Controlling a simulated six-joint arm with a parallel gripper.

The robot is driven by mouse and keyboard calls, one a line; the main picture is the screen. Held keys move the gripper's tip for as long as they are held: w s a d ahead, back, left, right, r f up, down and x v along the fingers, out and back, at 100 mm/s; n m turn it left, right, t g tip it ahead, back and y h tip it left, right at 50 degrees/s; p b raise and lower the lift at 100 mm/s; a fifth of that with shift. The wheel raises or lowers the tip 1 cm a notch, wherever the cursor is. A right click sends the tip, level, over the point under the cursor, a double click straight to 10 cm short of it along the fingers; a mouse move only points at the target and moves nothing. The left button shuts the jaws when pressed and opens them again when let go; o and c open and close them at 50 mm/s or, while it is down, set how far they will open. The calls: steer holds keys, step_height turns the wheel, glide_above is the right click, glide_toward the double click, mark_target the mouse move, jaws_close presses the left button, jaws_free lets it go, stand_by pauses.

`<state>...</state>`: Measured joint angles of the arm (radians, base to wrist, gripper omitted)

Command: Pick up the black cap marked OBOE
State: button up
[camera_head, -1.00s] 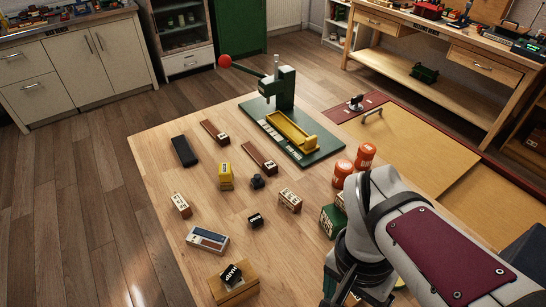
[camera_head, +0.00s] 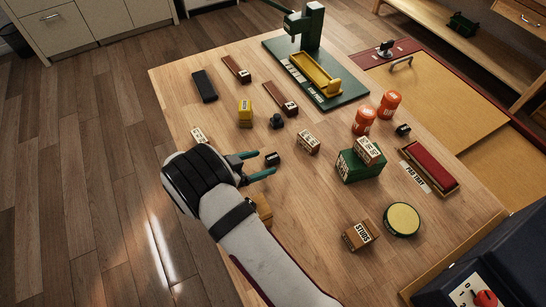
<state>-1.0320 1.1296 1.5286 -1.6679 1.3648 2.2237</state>
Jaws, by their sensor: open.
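A small black cap (camera_head: 272,158) with a pale label lies on the wooden table, left of the middle. Its lettering is too small to read. My gripper (camera_head: 265,164) is open, with its two green fingers pointing right at this cap. The cap shows at the fingertips; I cannot tell whether it is between them or just beyond, nor whether they touch it. Another small black piece (camera_head: 403,130) stands right of the orange tins, its marking unreadable too. A dark knob-shaped piece (camera_head: 277,121) stands farther back.
A labelled block (camera_head: 308,141) stands right of the cap. A green box (camera_head: 360,166) is farther right, with orange tins (camera_head: 364,121) behind. A yellow block (camera_head: 245,114) stands behind. My arm partly hides a wooden box (camera_head: 263,208).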

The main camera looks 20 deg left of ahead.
mark_target(272, 158)
steer(key=x, duration=0.5)
steer(key=shift+w+d, duration=0.15)
steer(key=shift+w, duration=0.25)
jaws_close()
